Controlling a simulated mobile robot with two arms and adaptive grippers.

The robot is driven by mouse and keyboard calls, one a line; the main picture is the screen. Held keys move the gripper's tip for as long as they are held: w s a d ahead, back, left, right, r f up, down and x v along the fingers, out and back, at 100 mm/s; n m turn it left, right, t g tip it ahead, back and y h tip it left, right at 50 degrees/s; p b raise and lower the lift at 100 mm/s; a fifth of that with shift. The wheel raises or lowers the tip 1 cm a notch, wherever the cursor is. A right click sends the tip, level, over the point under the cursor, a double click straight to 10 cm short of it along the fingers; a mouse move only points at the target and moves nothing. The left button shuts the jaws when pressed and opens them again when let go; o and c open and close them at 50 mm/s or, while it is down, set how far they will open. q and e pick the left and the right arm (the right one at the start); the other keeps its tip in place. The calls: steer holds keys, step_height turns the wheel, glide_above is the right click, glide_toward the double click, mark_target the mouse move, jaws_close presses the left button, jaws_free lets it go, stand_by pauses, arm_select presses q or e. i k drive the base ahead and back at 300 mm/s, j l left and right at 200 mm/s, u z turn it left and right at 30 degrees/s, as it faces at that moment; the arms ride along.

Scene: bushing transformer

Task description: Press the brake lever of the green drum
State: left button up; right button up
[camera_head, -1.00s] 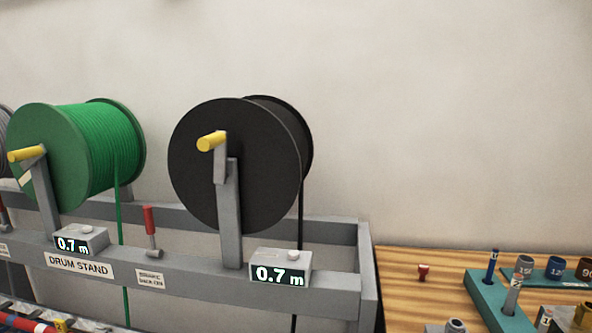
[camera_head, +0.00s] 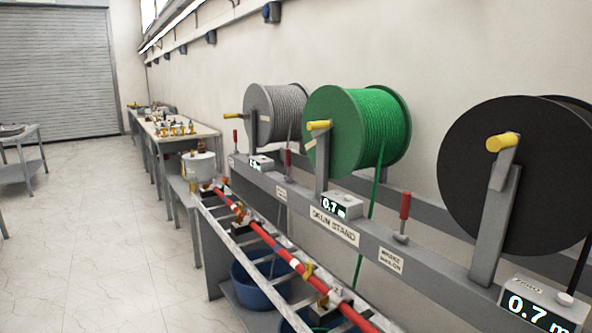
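The green drum (camera_head: 332,128) stands on the drum stand between a grey drum and a black drum. It has a yellow crank handle (camera_head: 319,125) and a green cable hanging down. A red-handled lever (camera_head: 288,160) stands upright to its left, between it and the grey drum. Another red-handled lever (camera_head: 404,206) stands upright to its right, between it and the black drum, beside a small label. I cannot read from the labels which lever belongs to the green drum. Neither of my grippers is in view.
The grey drum (camera_head: 272,113) and black drum (camera_head: 489,165) flank it on the drum stand (camera_head: 430,277). A ladder-like rack with a red rod (camera_head: 283,254) runs along the front, blue tubs (camera_head: 258,285) below. Open floor (camera_head: 105,230) lies left.

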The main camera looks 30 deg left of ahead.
mark_target(287, 150)
steer(key=i+j+z, duration=0.3)
steer(key=j+z, duration=0.15)
steer(key=j, duration=1.1)
steer(key=j+z, duration=0.4)
steer(key=j, duration=1.15)
